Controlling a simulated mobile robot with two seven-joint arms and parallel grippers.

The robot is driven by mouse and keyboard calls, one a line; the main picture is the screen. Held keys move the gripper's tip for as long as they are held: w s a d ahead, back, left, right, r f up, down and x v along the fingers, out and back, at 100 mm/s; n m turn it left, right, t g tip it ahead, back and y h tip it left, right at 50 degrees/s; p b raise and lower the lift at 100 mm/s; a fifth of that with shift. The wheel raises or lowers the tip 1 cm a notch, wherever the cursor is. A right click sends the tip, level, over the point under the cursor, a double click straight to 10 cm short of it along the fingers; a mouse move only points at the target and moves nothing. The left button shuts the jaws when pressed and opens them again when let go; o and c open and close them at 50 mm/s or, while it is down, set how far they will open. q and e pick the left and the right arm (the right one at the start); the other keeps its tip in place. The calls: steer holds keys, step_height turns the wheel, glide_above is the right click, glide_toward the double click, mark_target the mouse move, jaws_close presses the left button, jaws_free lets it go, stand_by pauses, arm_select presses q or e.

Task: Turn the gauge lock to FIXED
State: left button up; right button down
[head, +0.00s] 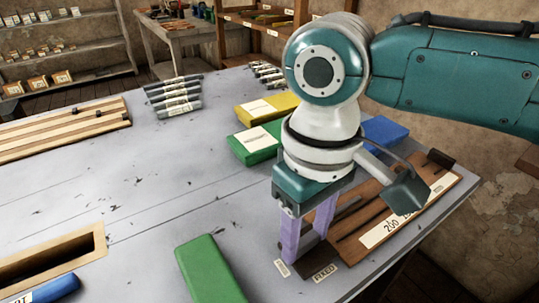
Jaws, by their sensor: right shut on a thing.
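My right gripper (304,243) points down at the near end of the wooden gauge board (440,183). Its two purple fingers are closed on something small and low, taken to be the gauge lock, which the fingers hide. Which way the lock points cannot be seen. A small label (325,272) that seems to read FIXED lies just right of the fingertips. Another small label (282,267), too small to read, lies at their left. My left gripper is not in view.
A green block (208,270) lies left of the gripper. Green (256,145), yellow (268,108) and blue (384,132) blocks lie behind it. A wooden-framed opening (50,258) is at the near left. The table's right edge is close to the board.

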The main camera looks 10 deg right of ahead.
arm_select(q)
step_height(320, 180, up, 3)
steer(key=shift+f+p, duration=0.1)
steer(key=shift+p, duration=1.1)
arm_select(e)
steer(key=n, duration=0.3)
steer(key=shift+s+d+r, duration=0.1)
steer(key=shift+s+r, duration=0.05)
steer(key=shift+r, duration=0.05)
steer(key=n+p, duration=0.1)
steer(key=n, duration=0.3)
steer(key=shift+d+f+n+p, duration=0.1)
steer(key=shift+n+p, duration=0.3)
steer(key=n+p, duration=0.1)
steer(key=n, duration=0.3)
steer(key=shift+s+d, duration=0.1)
steer(key=shift+d, duration=0.05)
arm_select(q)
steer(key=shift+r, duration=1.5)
arm_select(e)
steer(key=shift+d+n, duration=0.15)
steer(key=shift+n, duration=2.35)
steer(key=shift+c, duration=1.4)
jaws_free()
steer(key=shift+f, duration=0.1)
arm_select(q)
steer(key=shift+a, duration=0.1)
